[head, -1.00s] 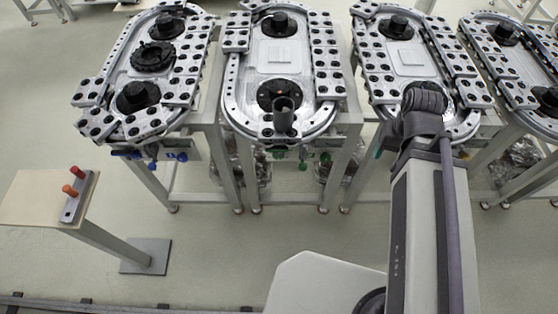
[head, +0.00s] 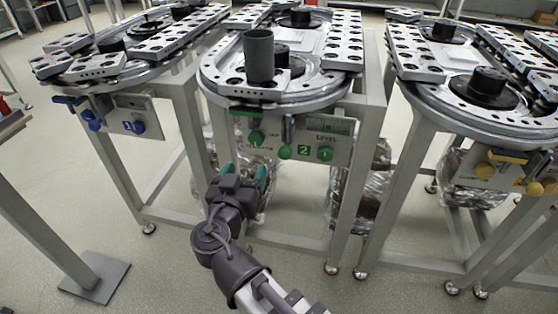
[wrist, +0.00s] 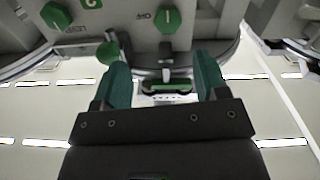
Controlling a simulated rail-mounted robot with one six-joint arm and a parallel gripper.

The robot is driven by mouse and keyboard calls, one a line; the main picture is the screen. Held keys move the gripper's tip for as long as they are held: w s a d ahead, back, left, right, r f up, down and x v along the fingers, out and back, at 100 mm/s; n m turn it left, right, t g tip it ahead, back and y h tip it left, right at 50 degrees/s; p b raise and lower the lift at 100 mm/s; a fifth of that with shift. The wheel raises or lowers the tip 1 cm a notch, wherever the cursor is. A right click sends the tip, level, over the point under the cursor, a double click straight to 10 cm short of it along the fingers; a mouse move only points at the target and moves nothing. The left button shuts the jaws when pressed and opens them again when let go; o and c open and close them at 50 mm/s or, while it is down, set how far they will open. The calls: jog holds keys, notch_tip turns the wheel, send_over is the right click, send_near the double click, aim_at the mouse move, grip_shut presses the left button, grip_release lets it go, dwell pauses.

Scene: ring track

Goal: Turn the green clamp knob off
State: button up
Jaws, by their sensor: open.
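The green clamp knob (head: 256,137) is on the left part of the front panel of the middle ring track station, left of an "OFF" label. In the wrist view the clamp knob (wrist: 167,20) is at the top, its white mark lined up with the picture's vertical. My gripper (head: 244,172) is open and empty, just below and in front of the knob, not touching it. In the wrist view its teal fingers (wrist: 160,75) stand apart, with the knob beyond and above the gap.
A green level knob (head: 325,154) is at the panel's right. A round green ball (head: 285,152) sticks out between the knobs; in the wrist view it is close to the left finger. A green bar (wrist: 165,87) shows between the fingers. Table legs flank the panel.

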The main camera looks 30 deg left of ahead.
aim_at(255, 141)
jog(key=shift+m, duration=0.6)
jog(key=x, duration=0.7)
jog(key=a+x, duration=0.1)
jog(key=x, duration=0.3)
jog(key=shift+s, duration=0.15)
jog(key=c, duration=0.9)
